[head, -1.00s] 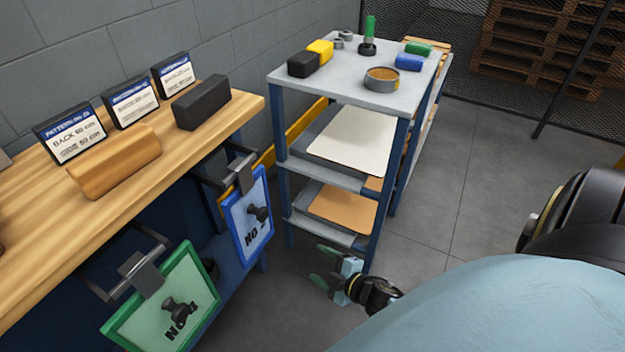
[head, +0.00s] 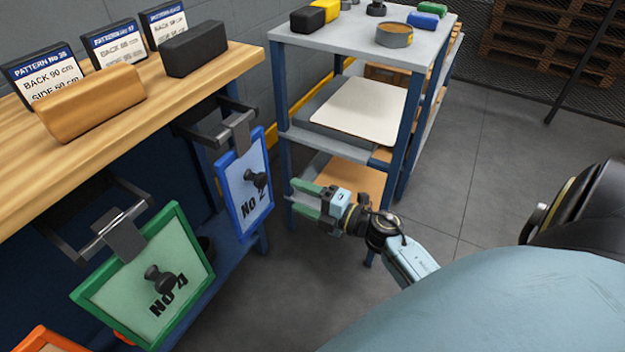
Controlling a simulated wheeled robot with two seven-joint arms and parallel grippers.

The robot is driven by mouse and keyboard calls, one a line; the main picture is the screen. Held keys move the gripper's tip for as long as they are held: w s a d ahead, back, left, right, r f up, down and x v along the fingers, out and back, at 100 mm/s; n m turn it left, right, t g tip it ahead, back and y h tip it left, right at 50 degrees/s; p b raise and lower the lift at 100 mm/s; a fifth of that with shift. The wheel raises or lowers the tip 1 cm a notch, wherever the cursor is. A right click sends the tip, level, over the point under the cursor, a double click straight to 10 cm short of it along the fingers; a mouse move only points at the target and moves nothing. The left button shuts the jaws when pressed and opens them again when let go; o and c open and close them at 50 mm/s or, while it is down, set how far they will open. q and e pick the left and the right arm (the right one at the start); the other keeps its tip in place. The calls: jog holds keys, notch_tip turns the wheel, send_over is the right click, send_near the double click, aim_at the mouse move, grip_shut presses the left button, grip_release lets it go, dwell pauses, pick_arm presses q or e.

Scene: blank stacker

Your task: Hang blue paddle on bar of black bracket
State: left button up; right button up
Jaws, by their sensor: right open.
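The blue paddle (head: 231,186), a blue-framed pale board with a black knob and a "NO" label, hangs at the bench front. Its grey hook (head: 239,132) is over the bar of the upper black bracket (head: 190,131). The paddle hangs slightly tilted in the picture. My right gripper (head: 302,200), with green fingers, is open and empty. It is to the right of the blue paddle, pointing left towards it, with a gap between them. My left gripper is not in view.
A green paddle (head: 190,258) hangs on a second dark bracket (head: 62,238), lower left. An orange paddle (head: 40,340) shows at the bottom left. The wooden bench (head: 130,112) holds sign blocks. A shelf cart (head: 345,47) stands behind my gripper. Floor at right is clear.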

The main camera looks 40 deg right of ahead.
aim_at(265, 182)
jog(key=x, duration=0.6)
jog(key=shift+b+x, duration=0.3)
jog(key=shift+x, duration=0.6)
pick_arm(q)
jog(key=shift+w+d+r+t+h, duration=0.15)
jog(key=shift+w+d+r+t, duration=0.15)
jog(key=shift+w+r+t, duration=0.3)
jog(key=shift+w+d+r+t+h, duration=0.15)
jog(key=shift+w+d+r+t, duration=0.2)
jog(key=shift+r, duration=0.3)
pick_arm(e)
jog(key=shift+x, duration=1)
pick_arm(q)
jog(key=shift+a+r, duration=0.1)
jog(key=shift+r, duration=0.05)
pick_arm(e)
jog(key=shift+c, duration=0.3)
grip_shut()
